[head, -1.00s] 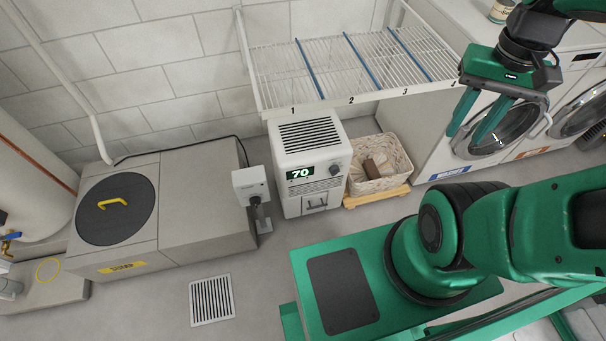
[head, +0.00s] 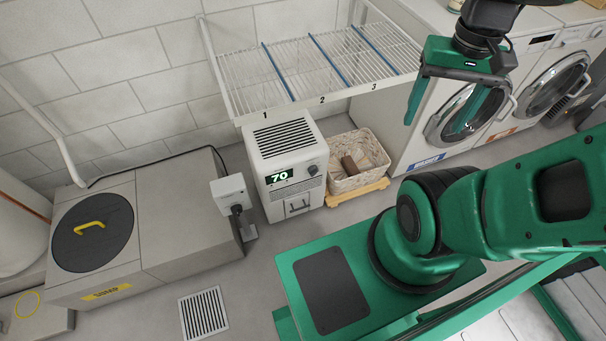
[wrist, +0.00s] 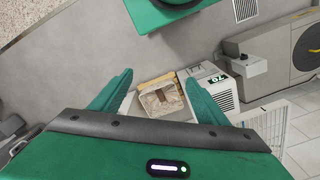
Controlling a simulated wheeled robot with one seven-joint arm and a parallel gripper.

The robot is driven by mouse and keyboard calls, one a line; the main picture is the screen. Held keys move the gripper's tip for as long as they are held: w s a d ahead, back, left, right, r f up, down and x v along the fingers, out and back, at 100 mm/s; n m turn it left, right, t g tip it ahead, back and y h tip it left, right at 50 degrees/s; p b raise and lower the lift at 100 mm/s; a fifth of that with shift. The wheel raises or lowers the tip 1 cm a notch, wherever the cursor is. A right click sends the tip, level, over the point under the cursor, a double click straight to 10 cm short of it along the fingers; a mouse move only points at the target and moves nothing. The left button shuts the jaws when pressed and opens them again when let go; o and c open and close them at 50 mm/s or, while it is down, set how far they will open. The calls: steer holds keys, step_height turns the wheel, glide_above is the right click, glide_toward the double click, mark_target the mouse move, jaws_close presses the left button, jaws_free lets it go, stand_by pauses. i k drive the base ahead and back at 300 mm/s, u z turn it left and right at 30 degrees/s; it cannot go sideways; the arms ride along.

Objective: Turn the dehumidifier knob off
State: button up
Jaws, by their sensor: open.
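The dehumidifier (head: 272,160) is a white box on the floor with a dark top grille and a lit display (head: 279,176) reading 70. Its dark round knob (head: 313,170) is on the front, right of the display. The wrist view also shows the dehumidifier (wrist: 222,92), with its display (wrist: 216,78); I cannot make out the knob there. My gripper (head: 437,112) is open and empty, up to the right of the dehumidifier and well apart from it, in front of a washing machine. In the wrist view its two fingers (wrist: 160,100) are spread wide.
A white wire shelf (head: 318,72) with numbered sections overhangs the dehumidifier. A wicker basket (head: 371,152) on a wooden base stands right of it; a grey outlet post (head: 231,190) stands left. A lidded sump box (head: 70,262) and washing machines (head: 407,140) flank the area. Floor in front holds a drain grate (head: 204,312).

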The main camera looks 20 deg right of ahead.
mark_target(312, 169)
steer(key=u, duration=0.5)
steer(key=k, duration=1.25)
steer(key=u, duration=0.05)
steer(key=i, duration=0.5)
steer(key=z, duration=0.05)
